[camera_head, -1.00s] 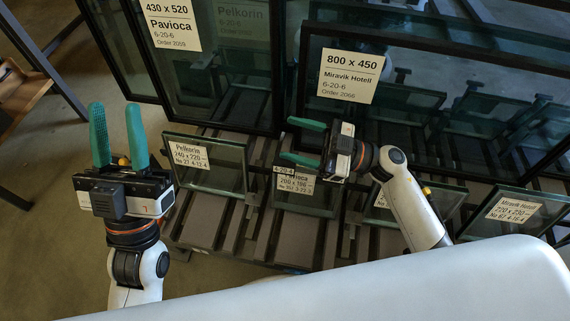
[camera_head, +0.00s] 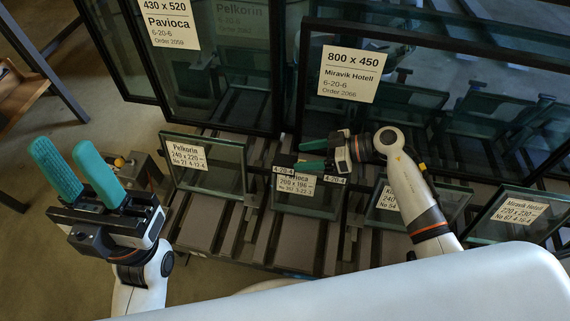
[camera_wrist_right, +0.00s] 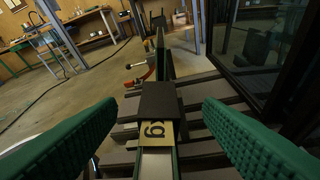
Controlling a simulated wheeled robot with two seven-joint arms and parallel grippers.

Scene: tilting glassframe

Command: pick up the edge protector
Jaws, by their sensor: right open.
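The edge protector (camera_wrist_right: 158,100) is a dark block on the top edge of a small glass pane, seen in the right wrist view with a tan label just in front of it. My right gripper (camera_wrist_right: 160,120) is open, with one green finger on each side of the block and visible gaps to it. In the head view my right gripper (camera_head: 302,155) is over the top of the small Pavioca pane (camera_head: 313,205); the protector is hard to make out there, partly hidden by the fingers. My left gripper (camera_head: 62,150) is open and empty at the left, away from the panes.
Large framed panes (camera_head: 400,100) stand close behind my right gripper. Small labelled panes stand on either side, Pelkorin (camera_head: 220,178) at left and Miravik Hotell (camera_head: 520,228) at right. Dark slats of the rack lie below. The floor (camera_head: 30,230) at left is clear.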

